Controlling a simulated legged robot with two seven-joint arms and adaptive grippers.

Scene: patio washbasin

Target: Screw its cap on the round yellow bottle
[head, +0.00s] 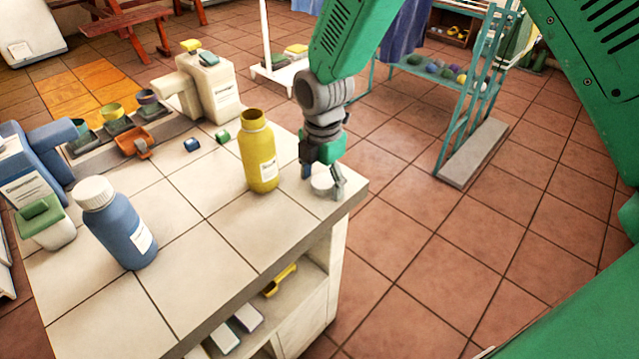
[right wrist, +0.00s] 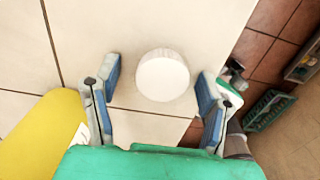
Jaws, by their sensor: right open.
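The round yellow bottle (head: 259,152) stands upright and uncapped on the tiled counter, near its right edge. Its side also shows at the lower left of the right wrist view (right wrist: 42,135). A round white cap (head: 321,183) lies on the counter just right of the bottle. In the right wrist view the cap (right wrist: 162,76) sits ahead of and between the blue finger pads. My right gripper (head: 324,176) is open and low over the counter at the cap, with its fingers apart on either side. My left gripper is not in view.
A blue bottle with a white cap (head: 118,225) stands at the front left of the counter (head: 205,255). The counter's right edge is close to the cap.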

